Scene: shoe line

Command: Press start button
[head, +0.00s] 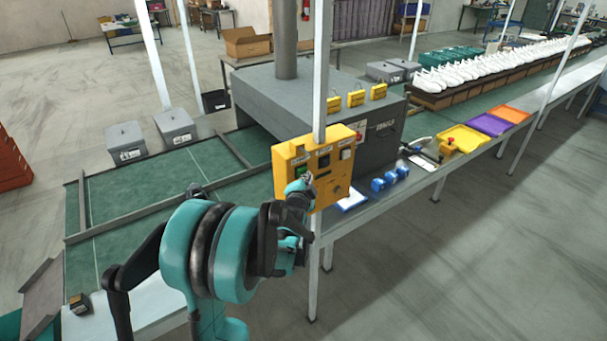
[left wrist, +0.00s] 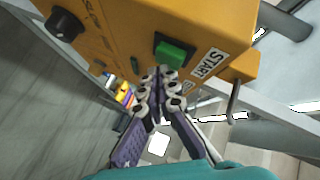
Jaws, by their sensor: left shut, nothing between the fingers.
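The yellow control box (head: 290,153) is fixed on a white post beside the conveyor. In the left wrist view the box (left wrist: 125,25) shows close up, with the green start button (left wrist: 174,52) in a dark frame next to a label (left wrist: 210,63) reading START. My left gripper (left wrist: 161,74) is shut and empty, its fingertips just below the button; I cannot tell whether they touch it. In the head view my left gripper (head: 303,188) is at the front of the box, partly hidden by my arm. My right gripper is out of view.
A black knob (left wrist: 65,22) sits on the same panel. Behind the box stands a grey machine (head: 300,100) over the green conveyor (head: 125,190). Blue dumbbells (head: 390,179) and coloured trays (head: 487,125) lie on the side shelf to the right.

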